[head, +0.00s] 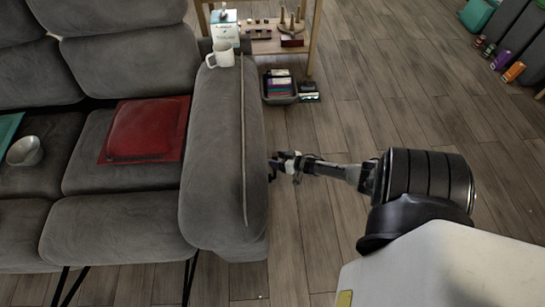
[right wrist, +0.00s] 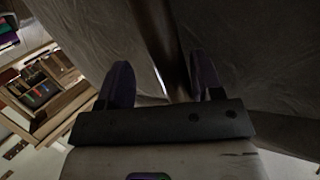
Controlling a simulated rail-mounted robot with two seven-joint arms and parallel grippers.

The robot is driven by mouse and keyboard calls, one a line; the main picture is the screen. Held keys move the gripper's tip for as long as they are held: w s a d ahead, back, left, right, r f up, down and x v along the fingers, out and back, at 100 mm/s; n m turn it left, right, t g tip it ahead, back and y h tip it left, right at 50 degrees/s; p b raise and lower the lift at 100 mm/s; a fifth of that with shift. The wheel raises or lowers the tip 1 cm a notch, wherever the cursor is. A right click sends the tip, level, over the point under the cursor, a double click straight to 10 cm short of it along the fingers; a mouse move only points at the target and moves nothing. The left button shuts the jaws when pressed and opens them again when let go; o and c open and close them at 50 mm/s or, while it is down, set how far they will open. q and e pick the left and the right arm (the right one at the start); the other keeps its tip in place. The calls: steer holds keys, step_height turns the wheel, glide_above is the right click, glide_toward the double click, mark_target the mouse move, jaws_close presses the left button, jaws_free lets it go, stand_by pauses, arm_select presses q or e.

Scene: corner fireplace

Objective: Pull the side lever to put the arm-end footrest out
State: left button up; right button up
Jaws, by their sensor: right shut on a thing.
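The grey sofa's right arm (head: 215,155) stands beside my right gripper (head: 273,168), which is against its outer side. In the right wrist view my right gripper (right wrist: 162,85) has its two dark purple fingers on either side of a narrow dark bar (right wrist: 160,40), which looks like the side lever. It is shut on this lever; the exact contact is dim. In the head view the lever is hidden by the gripper and the sofa arm. The arm-end footrest (head: 118,225) is a grey padded panel in front of the arm-end seat. My left gripper is out of view.
A red cushion (head: 145,130) lies on the arm-end seat. A wooden shelf (head: 262,40) and a dark bin (head: 280,88) are behind.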

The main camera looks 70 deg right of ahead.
steer(key=d+p+v, duration=0.1)
steer(key=p+v, duration=0.3)
steer(key=v, duration=0.7)
steer(key=shift+s+a, duration=0.2)
steer(key=shift+s, duration=0.25)
steer(key=shift+w+a+f, duration=0.1)
